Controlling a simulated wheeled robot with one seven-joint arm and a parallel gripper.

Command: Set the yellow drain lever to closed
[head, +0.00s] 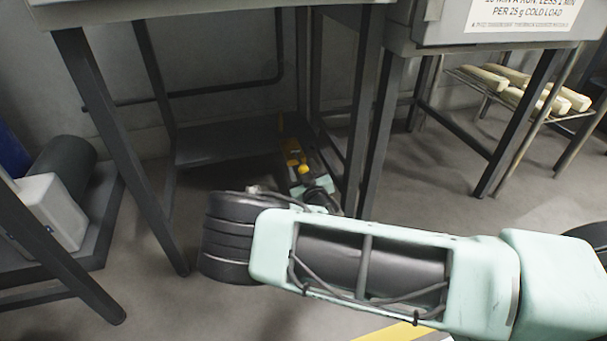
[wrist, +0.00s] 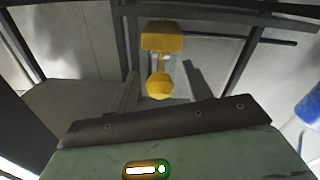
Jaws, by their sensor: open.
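In the head view the yellow lever (head: 303,169) is small, low under the bench and just beyond my wrist. My gripper (wrist: 162,74) is open, with one grey finger on each side of the knob and visible gaps between. Whether the knob lies fully between the fingertips in depth, I cannot tell. The lever's lower end and pivot are hidden.
Dark bench legs (head: 371,110) stand close to my arm on both sides. A low dark shelf (head: 225,145) lies left of the lever. A rack with pale rods (head: 525,88) stands at the right. A blue cylinder (wrist: 309,108) shows at the wrist view's right edge.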

